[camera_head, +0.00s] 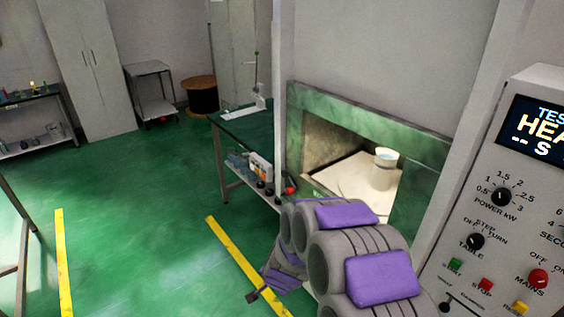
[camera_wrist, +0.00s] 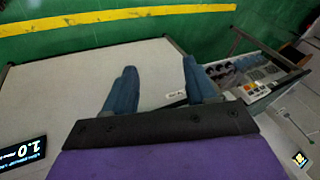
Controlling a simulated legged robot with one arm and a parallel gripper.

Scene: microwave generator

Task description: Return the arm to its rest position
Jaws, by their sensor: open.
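My arm, grey with purple pads, fills the lower middle of the head view, in front of the green-framed microwave opening (camera_head: 300,140). In the wrist view my gripper (camera_wrist: 160,78) shows two blue fingers spread apart with nothing between them. The fingers are over a pale flat surface (camera_wrist: 70,85). In the head view the gripper's fingers cannot be made out clearly. A white cup-like container (camera_head: 384,172) stands upright inside the opening, apart from my arm.
A control panel (camera_head: 500,220) with knobs and buttons stands close at the right. A green-topped bench (camera_head: 245,125) with items on its lower shelf is left of the opening. Yellow floor lines (camera_head: 245,262) cross the green floor. The floor at left centre is clear.

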